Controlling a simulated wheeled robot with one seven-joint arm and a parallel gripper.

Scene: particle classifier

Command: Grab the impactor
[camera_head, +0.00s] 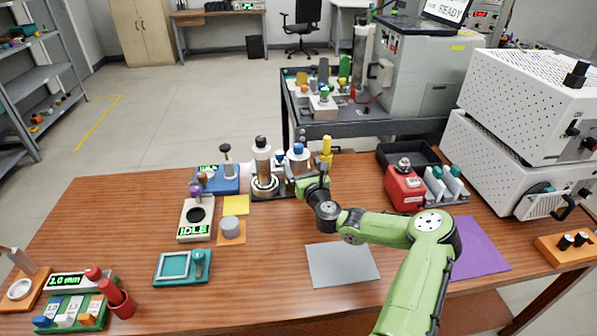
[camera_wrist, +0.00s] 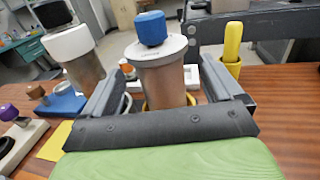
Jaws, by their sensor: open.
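A metal cylinder with a white lid and blue knob (camera_head: 298,160) stands at the back middle of the wooden table. It also fills the middle of the wrist view (camera_wrist: 160,75). A similar metal cylinder with a black knob (camera_head: 262,160) stands just left of it, and in the wrist view (camera_wrist: 75,55) too. No label shows which one is the impactor. My gripper (camera_head: 305,178) is open at the blue-knobbed cylinder. In the wrist view its two fingers (camera_wrist: 163,80) lie on either side of that cylinder, which appears between them. Whether they touch it is not clear.
A yellow-handled tool (camera_head: 326,150) stands close to the right of my gripper. A blue device (camera_head: 217,180) and a scale-like device reading IDLE (camera_head: 195,220) stand left. A red box (camera_head: 404,188) is right. A grey mat (camera_head: 342,264) lies bare in front.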

